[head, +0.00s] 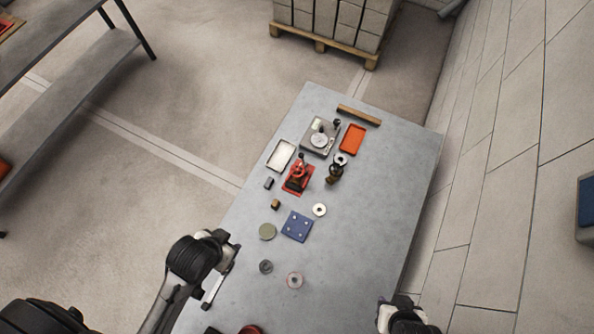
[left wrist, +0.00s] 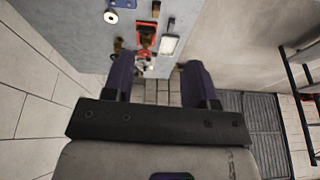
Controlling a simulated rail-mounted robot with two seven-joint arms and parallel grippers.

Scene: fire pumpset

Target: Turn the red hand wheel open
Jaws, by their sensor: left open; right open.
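A small red fixture with what looks like the red hand wheel (head: 299,171) on top stands on a red base (head: 291,189) on the grey table, left of its middle. My left gripper (head: 218,285) is over the table's near left edge, well short of the wheel. In the left wrist view its two fingers (left wrist: 161,80) are apart with nothing between them. My right gripper (head: 394,303) is open and empty at the near right, far from the wheel.
Around the fixture are a white tray (head: 281,154), an orange tray (head: 352,139), a grey device (head: 320,139) and a dark brass fitting (head: 335,175). Nearer lies a blue plate (head: 297,226) with several small discs. The table's right side is clear; a wall (head: 500,170) runs beyond it.

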